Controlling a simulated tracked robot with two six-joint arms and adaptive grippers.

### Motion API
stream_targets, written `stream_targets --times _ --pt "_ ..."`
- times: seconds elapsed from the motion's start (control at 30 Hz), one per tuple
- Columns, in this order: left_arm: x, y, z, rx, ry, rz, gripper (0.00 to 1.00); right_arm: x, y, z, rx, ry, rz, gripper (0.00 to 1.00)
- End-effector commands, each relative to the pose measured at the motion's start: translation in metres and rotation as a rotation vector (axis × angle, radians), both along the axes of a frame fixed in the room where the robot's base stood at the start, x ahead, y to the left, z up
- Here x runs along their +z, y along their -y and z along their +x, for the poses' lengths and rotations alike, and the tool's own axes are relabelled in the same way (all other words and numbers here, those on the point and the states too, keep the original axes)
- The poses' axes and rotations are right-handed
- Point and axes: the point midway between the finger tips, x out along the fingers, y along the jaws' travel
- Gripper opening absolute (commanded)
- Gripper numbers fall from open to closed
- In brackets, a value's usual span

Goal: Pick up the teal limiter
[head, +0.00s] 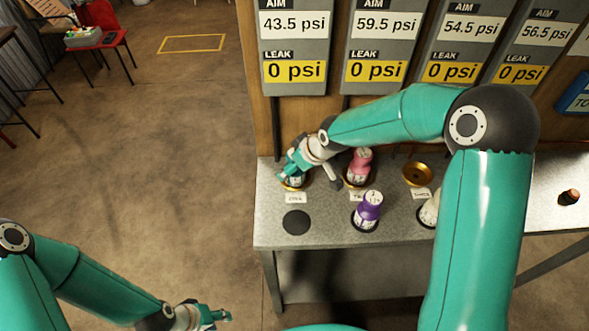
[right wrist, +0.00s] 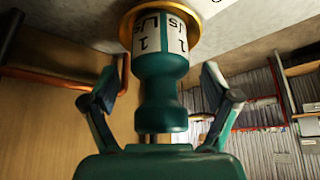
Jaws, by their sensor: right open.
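The teal limiter (right wrist: 162,82) has a white printed band and stands in a brass seat (right wrist: 190,18). The right wrist view shows it between the two spread fingers of my right gripper (right wrist: 160,112), with a gap on each side. In the head view the limiter (head: 296,182) is mostly hidden under my right gripper (head: 291,169), at the left end of the bench's back row. My left gripper (head: 218,316) is low in the head view, away from the bench, with its fingers apart and nothing in them.
A pink limiter (head: 359,165) stands right of my right gripper, a purple one (head: 368,208) in front. A white one (head: 429,211) is partly behind my right arm. A brass seat (head: 417,174) is empty. A bare black disc (head: 296,222) lies front left. Gauge panels (head: 295,45) stand behind.

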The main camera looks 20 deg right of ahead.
Motion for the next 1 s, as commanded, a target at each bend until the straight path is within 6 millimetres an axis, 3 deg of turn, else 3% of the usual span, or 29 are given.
stream_targets --times 0.17,0.67,1.0 --pt "-0.0003 0.0 -0.0001 0.0 0.0 0.0 0.4 0.0 0.0002 0.0002 0.0 0.001 0.0 0.87" --pt "-0.0001 0.0 -0.0001 0.0 0.0 0.0 0.4 0.0012 0.0001 0.0007 0.0 0.003 0.0 0.07" --pt "-0.0016 0.0 -0.0001 0.0 0.0 0.0 0.4 0.0097 -0.0001 0.0015 0.0 0.006 -0.001 0.07"
